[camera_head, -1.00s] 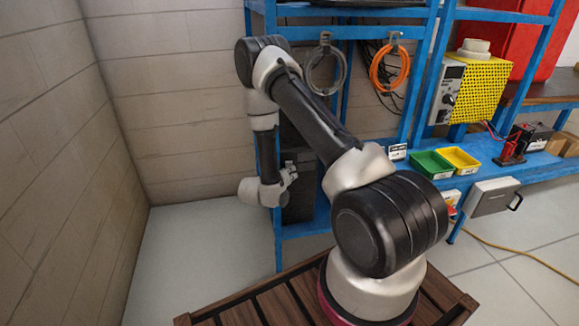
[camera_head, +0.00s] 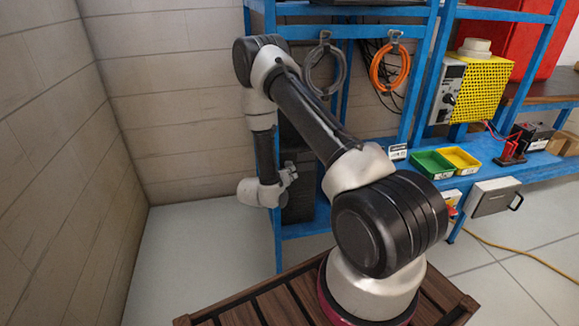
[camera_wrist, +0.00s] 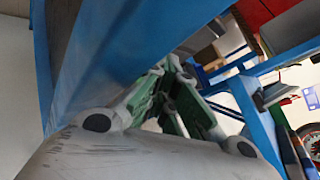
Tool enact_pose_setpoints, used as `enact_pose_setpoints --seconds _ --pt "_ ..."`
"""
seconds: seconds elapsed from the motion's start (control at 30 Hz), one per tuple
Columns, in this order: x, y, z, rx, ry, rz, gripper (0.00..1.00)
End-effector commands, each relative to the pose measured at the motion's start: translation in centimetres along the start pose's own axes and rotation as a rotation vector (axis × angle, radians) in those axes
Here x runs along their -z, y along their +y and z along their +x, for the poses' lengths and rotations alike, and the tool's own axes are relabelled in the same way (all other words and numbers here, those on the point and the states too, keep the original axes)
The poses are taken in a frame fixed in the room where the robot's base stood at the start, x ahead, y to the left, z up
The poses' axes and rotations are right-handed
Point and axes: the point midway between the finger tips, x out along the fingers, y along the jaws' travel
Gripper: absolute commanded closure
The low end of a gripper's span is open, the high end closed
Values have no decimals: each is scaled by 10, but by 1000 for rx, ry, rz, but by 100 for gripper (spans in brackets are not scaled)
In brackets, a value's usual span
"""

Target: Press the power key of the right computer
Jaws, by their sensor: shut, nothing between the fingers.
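A dark upright box (camera_head: 298,207), which may be a computer, stands low inside the blue rack in the head view. My arm partly hides it, and no power key can be made out. I cannot tell a left from a right computer. My gripper (camera_head: 289,174) is close in front of the dark box in the head view; contact cannot be told. In the wrist view my gripper (camera_wrist: 178,82) is shut and empty, with its fingers beside a blue rack beam (camera_wrist: 105,60).
Blue rack posts (camera_head: 267,165) stand close to my wrist. A grey cable coil (camera_head: 325,68) and an orange coil (camera_head: 390,70) hang above. A green bin (camera_head: 432,164) and a yellow bin (camera_head: 460,159) sit on the bench at right. Floor at left (camera_head: 190,250) is clear.

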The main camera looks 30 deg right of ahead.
Motion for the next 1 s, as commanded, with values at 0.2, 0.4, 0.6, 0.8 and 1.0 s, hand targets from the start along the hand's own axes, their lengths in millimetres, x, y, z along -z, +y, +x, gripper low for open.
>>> enact_pose_setpoints --seconds 0.2,0.4,0.6,0.8,1.0 --pt "-10 7 -8 -19 -28 12 100" --pt "3 -5 -21 -17 -22 10 100" --pt "15 -16 -33 -13 -16 7 100" --pt "19 -20 -36 -11 -14 8 100" --pt "20 -20 -36 -10 -13 7 100"
